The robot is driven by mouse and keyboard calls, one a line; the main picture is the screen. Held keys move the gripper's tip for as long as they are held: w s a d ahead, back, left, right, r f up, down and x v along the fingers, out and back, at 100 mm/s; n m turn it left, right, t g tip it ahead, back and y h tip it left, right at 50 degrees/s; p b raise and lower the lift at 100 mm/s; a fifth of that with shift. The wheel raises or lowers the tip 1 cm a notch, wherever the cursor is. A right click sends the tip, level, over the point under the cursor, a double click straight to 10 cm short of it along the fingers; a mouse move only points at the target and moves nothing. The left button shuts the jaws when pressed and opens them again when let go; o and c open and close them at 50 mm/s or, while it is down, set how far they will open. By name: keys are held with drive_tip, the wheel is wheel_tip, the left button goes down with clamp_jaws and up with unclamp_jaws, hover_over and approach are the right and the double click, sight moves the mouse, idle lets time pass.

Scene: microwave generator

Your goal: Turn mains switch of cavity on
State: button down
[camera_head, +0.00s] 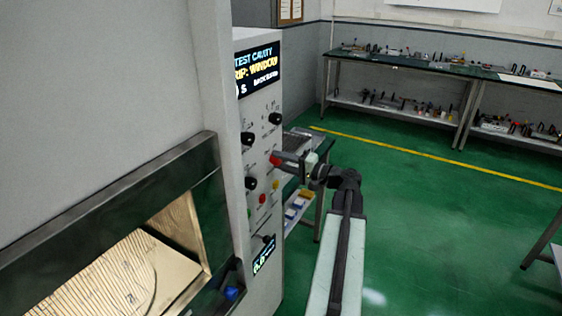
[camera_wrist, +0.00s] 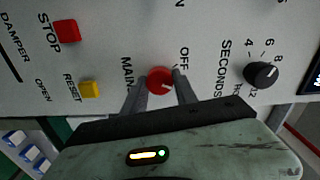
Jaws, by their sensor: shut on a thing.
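The mains switch (camera_wrist: 160,81) is a round red knob on the control panel of the test cavity, with "MAIN" and "OFF" lettering beside it in the wrist view. A pale pointer mark shows on the knob's face. My gripper (camera_wrist: 159,88) has one finger on each side of the knob and is shut on it. In the head view, my gripper (camera_head: 283,161) reaches the panel from the right, at the red knob (camera_head: 275,160). The fingers hide part of the lettering.
The panel (camera_head: 262,110) carries several black knobs, a seconds dial (camera_wrist: 261,75), a red stop button (camera_wrist: 67,31) and a yellow reset button (camera_wrist: 90,89). A lit display (camera_head: 257,69) sits above. Workbenches (camera_head: 440,68) stand at the back.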

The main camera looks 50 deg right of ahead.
drive_tip(key=shift+m, duration=0.5)
idle(0.3)
drive_tip(key=c, duration=1)
unclamp_jaws()
drive_tip(key=shift+o, duration=0.2)
drive_tip(key=v, duration=0.7)
drive_tip(key=shift+s, duration=0.4)
drive_tip(key=shift+s+d, duration=0.1)
